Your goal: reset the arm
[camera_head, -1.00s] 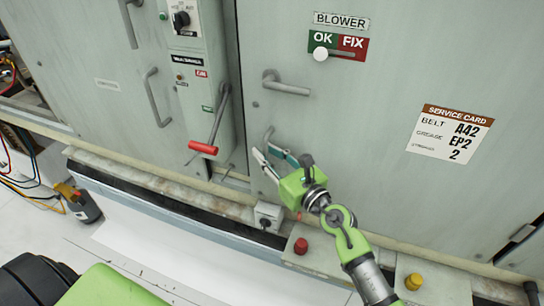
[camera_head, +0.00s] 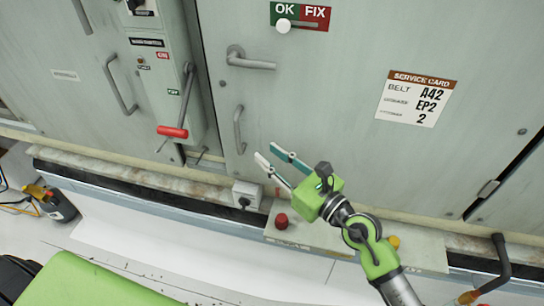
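My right gripper (camera_head: 272,158) is in front of the lower part of the blower door (camera_head: 330,130). Its two fingers are apart with nothing between them. It is just right of the vertical door handle (camera_head: 239,130) and clear of it. My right arm (camera_head: 368,243) comes in from the lower right. My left gripper does not show.
A lever handle (camera_head: 250,62) sticks out above. The red-gripped switch lever (camera_head: 172,131) is to the left. A red button (camera_head: 281,220) and yellow button (camera_head: 393,242) sit on the ledge below. A tool caddy (camera_head: 55,205) stands at left. The white floor is mostly clear.

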